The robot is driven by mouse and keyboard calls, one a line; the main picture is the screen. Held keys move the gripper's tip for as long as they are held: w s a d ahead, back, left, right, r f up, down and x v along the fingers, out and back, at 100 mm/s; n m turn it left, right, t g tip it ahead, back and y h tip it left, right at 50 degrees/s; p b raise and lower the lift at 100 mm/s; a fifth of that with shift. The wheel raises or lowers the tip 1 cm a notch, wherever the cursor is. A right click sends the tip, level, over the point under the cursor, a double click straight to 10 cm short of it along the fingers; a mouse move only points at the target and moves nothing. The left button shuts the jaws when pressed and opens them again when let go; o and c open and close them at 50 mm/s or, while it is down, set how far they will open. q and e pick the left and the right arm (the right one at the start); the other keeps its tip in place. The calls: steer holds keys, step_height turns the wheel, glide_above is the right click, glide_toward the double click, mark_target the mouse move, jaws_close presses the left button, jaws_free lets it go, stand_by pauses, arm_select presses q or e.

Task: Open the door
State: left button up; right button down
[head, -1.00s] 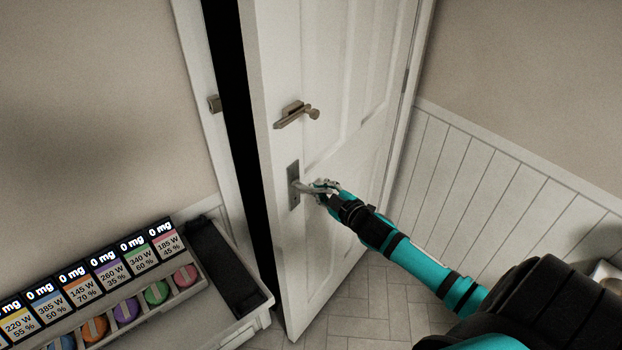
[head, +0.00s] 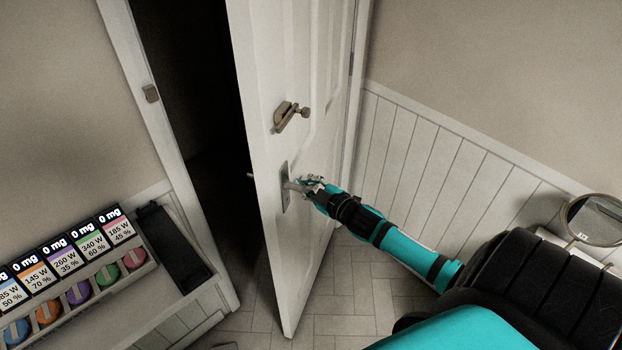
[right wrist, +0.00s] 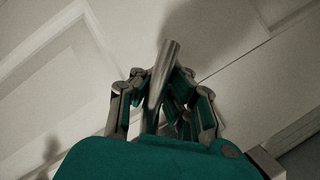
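The white panelled door (head: 268,240) stands ajar, with a dark gap between it and the frame on its left. Its lever handle (head: 292,186) sits on a metal plate, below a metal latch (head: 290,115). My right gripper (head: 312,184) is at the lever. In the right wrist view the metal handle (right wrist: 168,65) runs between the fingers of my right gripper (right wrist: 160,90), which are closed around it. Whether both fingers press on it is hard to see. My left gripper is in neither view.
A tray unit (head: 200,305) with coloured knobs (head: 107,280) and label screens stands at the lower left, beside the doorway. White panelled wall (head: 450,175) is on the right, with a round mirror (head: 595,220) at the right edge. Tiled floor (head: 350,300) is clear below the door.

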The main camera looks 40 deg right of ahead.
steer(key=c, duration=1.9)
jaws_free()
steer(key=shift+o, duration=1.3)
steer(key=shift+s, duration=0.1)
steer(key=shift+o, duration=1.2)
steer(key=shift+s+d, duration=0.15)
steer(key=shift+o, duration=0.6)
steer(key=shift+s, duration=0.35)
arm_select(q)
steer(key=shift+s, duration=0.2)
arm_select(e)
steer(key=v, duration=1.1)
steer(key=shift+s+r, duration=0.15)
steer(key=shift+s, duration=0.05)
